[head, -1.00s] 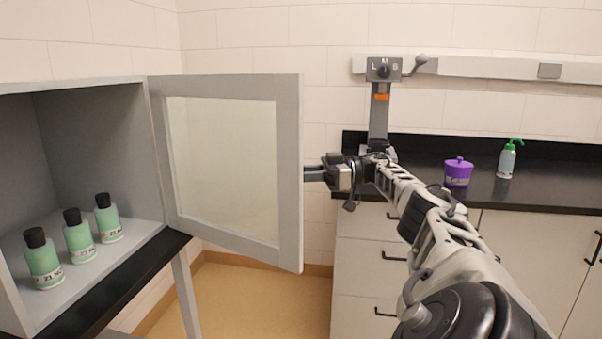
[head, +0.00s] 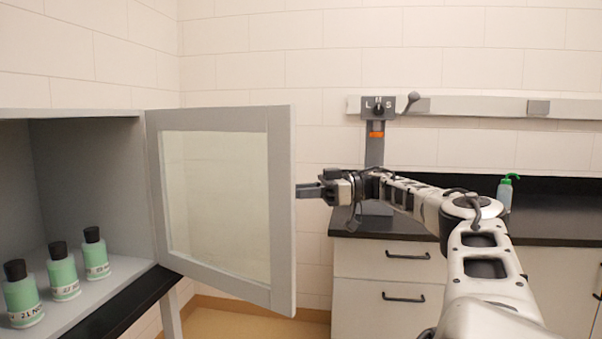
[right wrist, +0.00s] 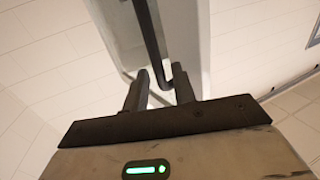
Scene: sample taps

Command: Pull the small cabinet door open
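The cabinet door (head: 280,200), a grey frame around a pale glass pane, stands swung wide open from the grey cabinet (head: 85,150) at the left of the head view. My right gripper (head: 307,191) is at the door's free edge, on its outer side; the door edge partly hides the fingertips. In the right wrist view, my right gripper (right wrist: 160,92) has its two fingers apart, with the lower end of the dark bar handle (right wrist: 150,35) between or just beyond the tips. Contact is unclear. My left gripper is not in view.
Several green bottles with black caps (head: 63,271) stand inside the cabinet. A black counter (head: 545,228) with drawers lies behind my right arm, holding a green-topped bottle (head: 505,192) and a grey stand (head: 375,145). Floor shows below the door.

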